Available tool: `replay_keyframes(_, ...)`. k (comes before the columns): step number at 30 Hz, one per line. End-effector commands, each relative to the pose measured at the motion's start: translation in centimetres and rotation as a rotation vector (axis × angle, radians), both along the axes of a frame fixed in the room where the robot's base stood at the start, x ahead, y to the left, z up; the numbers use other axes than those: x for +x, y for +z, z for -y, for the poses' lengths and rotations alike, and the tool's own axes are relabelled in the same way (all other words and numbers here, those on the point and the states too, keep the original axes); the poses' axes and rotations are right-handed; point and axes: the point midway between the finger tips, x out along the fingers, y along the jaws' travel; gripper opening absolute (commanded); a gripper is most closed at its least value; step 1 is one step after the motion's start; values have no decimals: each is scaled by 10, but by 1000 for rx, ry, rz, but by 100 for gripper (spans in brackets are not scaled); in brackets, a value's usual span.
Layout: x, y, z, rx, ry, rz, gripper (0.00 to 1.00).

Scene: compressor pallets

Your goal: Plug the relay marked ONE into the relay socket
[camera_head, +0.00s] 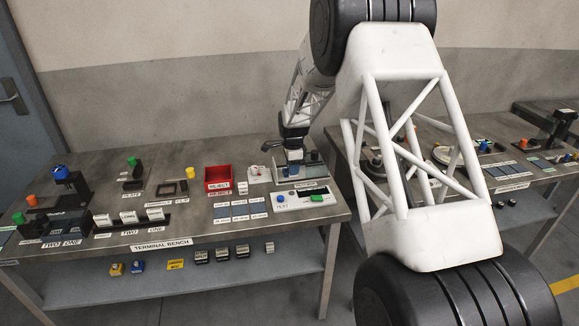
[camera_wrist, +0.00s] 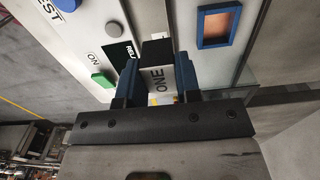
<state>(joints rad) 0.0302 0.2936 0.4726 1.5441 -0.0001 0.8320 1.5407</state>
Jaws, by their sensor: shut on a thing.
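My gripper (camera_wrist: 156,75) is shut on a pale relay (camera_wrist: 159,88) marked ONE, with one blue finger on each side of it in the wrist view. The relay's far end is dark and lies over a pale panel (camera_wrist: 110,15), beside a black label beginning "REL". I cannot tell whether it touches the panel or enters a socket; the socket itself is hidden.
A red bin (camera_head: 218,172) and blue-grey pads (camera_head: 240,210) are left of my gripper on the bench (camera_head: 170,218). My arm hides part of the second bench.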

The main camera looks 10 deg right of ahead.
Motion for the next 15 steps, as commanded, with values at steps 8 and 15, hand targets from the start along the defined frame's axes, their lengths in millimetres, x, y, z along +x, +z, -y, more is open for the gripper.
replay_keyframes(8, 38, -4, 1, 0, 0, 1, 8)
replay_keyframes(15, 63, -6, 2, 0, 0, 1, 8)
